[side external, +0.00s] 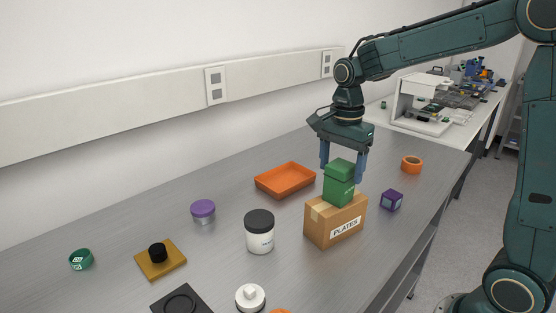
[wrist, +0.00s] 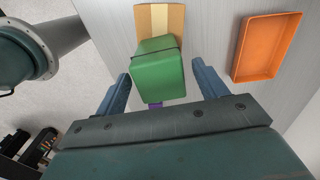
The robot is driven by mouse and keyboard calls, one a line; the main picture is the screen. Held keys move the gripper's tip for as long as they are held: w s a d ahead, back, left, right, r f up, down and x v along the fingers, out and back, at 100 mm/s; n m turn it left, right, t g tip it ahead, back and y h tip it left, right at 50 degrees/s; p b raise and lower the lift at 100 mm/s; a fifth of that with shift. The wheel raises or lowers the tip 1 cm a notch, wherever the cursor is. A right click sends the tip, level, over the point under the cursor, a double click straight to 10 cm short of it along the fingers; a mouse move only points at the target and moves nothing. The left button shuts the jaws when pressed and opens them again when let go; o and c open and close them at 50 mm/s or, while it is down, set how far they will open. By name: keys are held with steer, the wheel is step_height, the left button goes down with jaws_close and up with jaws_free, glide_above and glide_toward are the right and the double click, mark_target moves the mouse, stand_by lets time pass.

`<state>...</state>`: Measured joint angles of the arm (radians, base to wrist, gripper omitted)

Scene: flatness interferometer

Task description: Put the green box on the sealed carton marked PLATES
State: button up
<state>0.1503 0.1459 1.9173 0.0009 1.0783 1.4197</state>
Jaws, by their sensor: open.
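The green box (side external: 339,184) stands upright on top of the brown carton (side external: 322,230), whose front label reads PLATES. In the wrist view the green box (wrist: 159,72) covers part of the carton's taped top (wrist: 174,19). My gripper (side external: 342,171) is open above and around the upper part of the box. Its two blue fingers stand one to each side, with gaps to the box in the wrist view (wrist: 159,88). The box's underside is hidden.
An orange tray (side external: 285,181) lies behind the carton. A purple cube (side external: 391,200) and an orange tape roll (side external: 412,164) are to its right. A white jar with a black lid (side external: 259,232) stands close on its left. The bench front right is clear.

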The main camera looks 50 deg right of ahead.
step_height(320, 180, up, 8)
steer(key=shift+f, duration=0.2)
stand_by(0.7)
steer(key=shift+s+a+r+n, duration=0.15)
steer(key=shift+s+a+n, duration=0.1)
steer(key=shift+s+n, duration=0.2)
steer(key=s+a+f+n+t, duration=0.1)
steer(key=s+a+n+t, duration=0.1)
steer(key=s+n, duration=0.6)
steer(key=s+a+f+n+t, duration=0.2)
steer(key=s+a+n+t, duration=0.1)
steer(key=s+n, duration=0.6)
steer(key=shift+s+t, duration=0.3)
steer(key=shift+s, duration=0.15)
